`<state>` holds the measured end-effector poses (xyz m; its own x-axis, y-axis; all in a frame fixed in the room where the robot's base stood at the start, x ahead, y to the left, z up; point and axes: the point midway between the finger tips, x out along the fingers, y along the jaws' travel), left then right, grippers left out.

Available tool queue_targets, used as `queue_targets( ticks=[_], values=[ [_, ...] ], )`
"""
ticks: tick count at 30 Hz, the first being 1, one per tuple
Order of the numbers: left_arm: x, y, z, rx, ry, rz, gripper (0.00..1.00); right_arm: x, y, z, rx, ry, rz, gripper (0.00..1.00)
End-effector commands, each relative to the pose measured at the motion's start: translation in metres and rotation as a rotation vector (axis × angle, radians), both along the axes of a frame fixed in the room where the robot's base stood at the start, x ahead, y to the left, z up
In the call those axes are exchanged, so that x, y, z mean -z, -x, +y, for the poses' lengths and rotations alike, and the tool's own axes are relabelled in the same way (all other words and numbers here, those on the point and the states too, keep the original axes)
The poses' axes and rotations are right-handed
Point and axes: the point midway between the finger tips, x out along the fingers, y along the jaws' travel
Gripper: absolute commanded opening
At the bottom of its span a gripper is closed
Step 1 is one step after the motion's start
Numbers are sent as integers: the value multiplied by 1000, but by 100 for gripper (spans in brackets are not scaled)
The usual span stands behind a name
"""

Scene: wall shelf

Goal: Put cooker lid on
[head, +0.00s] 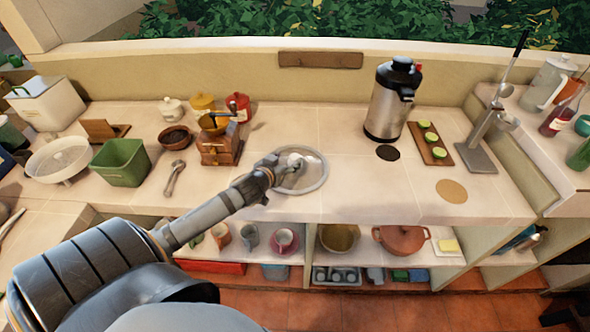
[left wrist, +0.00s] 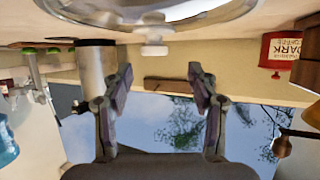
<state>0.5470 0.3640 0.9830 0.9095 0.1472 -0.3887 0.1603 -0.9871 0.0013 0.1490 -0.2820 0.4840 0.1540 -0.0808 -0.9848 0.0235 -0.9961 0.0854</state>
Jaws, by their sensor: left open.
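A round glass lid with a pale rim (head: 318,181) and a light knob lies on the counter near its front edge. In the left wrist view the lid (left wrist: 225,18) shows upside down at the top edge, with its white knob (left wrist: 154,50) pointing into the picture. My left gripper (head: 283,166) is over the left part of the lid and hides some of it. In the left wrist view the left gripper (left wrist: 160,78) has its fingers spread, with nothing between them; the knob shows just beyond. An uncovered brass-coloured pot (head: 340,233) stands on the shelf below; whether it is the cooker is unclear.
A coffee grinder (head: 221,148) stands left of the lid, with a spoon (head: 174,178) nearby. A steel dispenser (head: 389,105) and a wooden board (head: 430,145) are behind right. A lidded orange pot (head: 401,240) sits on the shelf below.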

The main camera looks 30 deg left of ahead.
Motion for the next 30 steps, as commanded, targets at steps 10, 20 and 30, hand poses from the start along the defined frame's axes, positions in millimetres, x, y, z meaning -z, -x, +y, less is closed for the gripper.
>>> queue_targets(
  ticks=[10,20,30],
  values=[
    [12,-22,2,-2,5,1,59,7,64,1,5,-1,100,40],
    [35,-61,6,1,2,2,59,0,29,10,6,-12,45,40],
    [36,-61,6,2,0,3,42,1,38,7,5,-9,60,40]
  ],
)
